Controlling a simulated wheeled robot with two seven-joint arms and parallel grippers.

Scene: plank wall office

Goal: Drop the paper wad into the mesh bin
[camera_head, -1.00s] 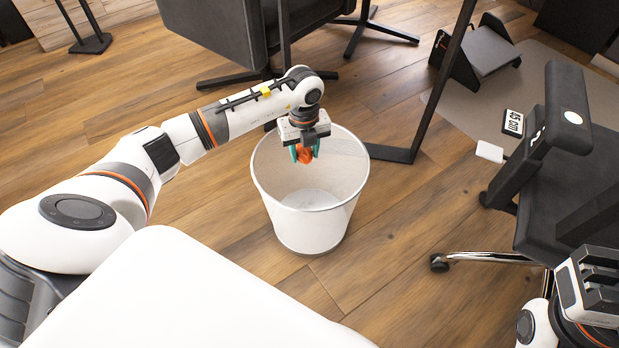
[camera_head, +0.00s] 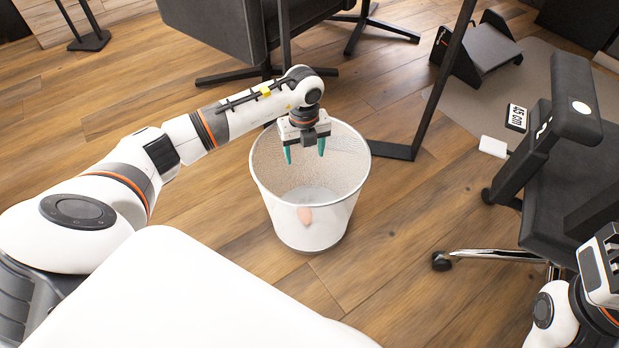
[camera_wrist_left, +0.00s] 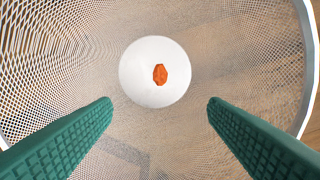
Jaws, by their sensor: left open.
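The white mesh bin (camera_head: 330,225) stands upright on the floor in the middle of the head view. The orange paper wad (camera_head: 306,214) shows through its near mesh wall, low inside the bin. In the left wrist view the wad (camera_wrist_left: 160,74) appears over the bin's round white bottom (camera_wrist_left: 142,92); whether it touches the bottom I cannot tell. My left gripper (camera_head: 305,155) is open and empty over the bin's mouth, its green fingers pointing down and apart. My right gripper (camera_head: 610,270) is at the right edge, partly cut off, and its jaws cannot be made out.
A black office chair (camera_head: 572,150) stands at the right, and another dark chair (camera_head: 225,40) is behind the bin. A dark metal stand foot (camera_head: 392,152) lies just right of the bin. The plank floor left of the bin is clear. My white base fills the front left.

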